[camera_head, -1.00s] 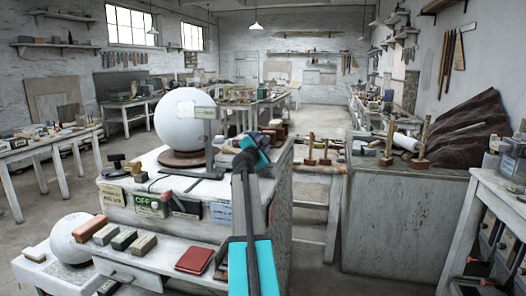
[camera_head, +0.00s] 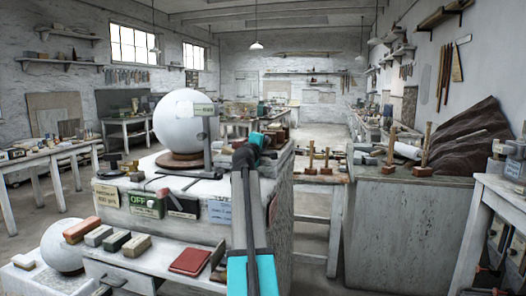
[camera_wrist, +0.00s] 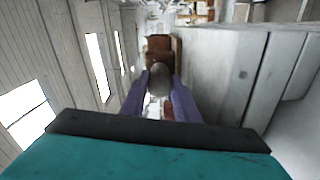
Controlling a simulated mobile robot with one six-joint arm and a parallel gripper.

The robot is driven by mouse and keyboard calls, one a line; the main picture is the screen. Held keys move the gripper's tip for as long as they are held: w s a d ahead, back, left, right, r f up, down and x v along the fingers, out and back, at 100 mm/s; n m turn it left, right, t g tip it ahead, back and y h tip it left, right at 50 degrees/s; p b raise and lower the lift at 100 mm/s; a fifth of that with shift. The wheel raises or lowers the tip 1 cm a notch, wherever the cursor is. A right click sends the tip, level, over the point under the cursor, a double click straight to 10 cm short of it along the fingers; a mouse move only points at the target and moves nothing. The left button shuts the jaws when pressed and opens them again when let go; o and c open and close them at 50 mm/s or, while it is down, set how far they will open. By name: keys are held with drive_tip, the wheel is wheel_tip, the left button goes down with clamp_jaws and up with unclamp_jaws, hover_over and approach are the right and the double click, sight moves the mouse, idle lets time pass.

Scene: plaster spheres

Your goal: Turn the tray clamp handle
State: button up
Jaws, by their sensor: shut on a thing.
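In the wrist view, my gripper (camera_wrist: 160,88) has its two purple fingers on either side of a small grey rounded piece (camera_wrist: 159,75), shut on it. A brown block-like part (camera_wrist: 163,48) shows just beyond. I cannot tell for sure whether the grey piece is the tray clamp handle. In the head view, my arm reaches up to the right side of the white workbench (camera_head: 185,190), and its teal wrist part (camera_head: 264,143) hides the fingers and what they hold.
A large white sphere (camera_head: 183,120) stands on a brown round base beside a grey post (camera_head: 207,142). Several blocks lie on the low front shelf, with a red book (camera_head: 190,261). A grey cabinet (camera_head: 400,225) stands to the right; open floor lies beyond the bench.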

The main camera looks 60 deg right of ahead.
drive_tip(key=shift+s+d+m, duration=0.1)
drive_tip(key=shift+m, duration=0.3)
drive_tip(key=o, duration=1.1)
drive_tip(key=shift+f+b, duration=0.1)
drive_tip(key=shift+b, duration=0.2)
drive_tip(key=shift+a, duration=0.25)
drive_tip(key=shift+s+a, duration=0.1)
drive_tip(key=shift+a, duration=0.4)
drive_tip(key=shift+v, duration=3.3)
drive_tip(key=shift+s+d+r, duration=0.1)
drive_tip(key=shift+s+r, duration=0.05)
drive_tip(key=shift+r, duration=0.05)
